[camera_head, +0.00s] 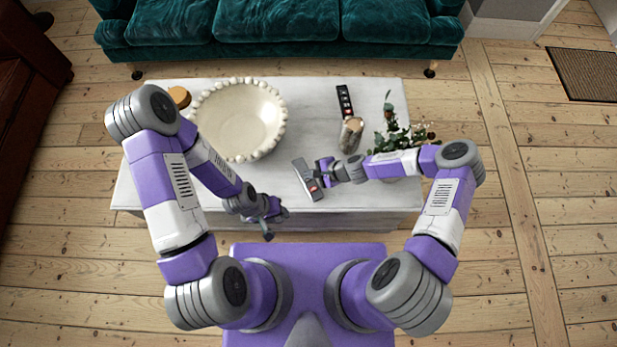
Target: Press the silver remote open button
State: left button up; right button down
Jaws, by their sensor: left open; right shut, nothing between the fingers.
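The silver remote (303,172) lies at a slant on the pale coffee table (300,94), near its front edge. A small red mark shows near its lower end. My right gripper (322,173) is shut with nothing in it, at the right side of the silver remote. From this view I cannot tell whether its fingertips touch the remote. My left gripper (273,222) is open and empty at the table's front edge, to the left of and below the silver remote. The remote's separate buttons are too small to make out.
A black remote (344,100) lies farther back on the table. A large cream bowl (240,118) with a beaded rim fills the left. A glass vase (351,134) with green plants (398,132) lies at the right, near my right arm. A teal sofa (275,28) stands behind.

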jog(key=shift+r+p, duration=0.85)
jog(key=shift+r, duration=0.6)
jog(key=shift+f, duration=0.1)
jog(key=shift+d, duration=0.1)
dwell(1.7)
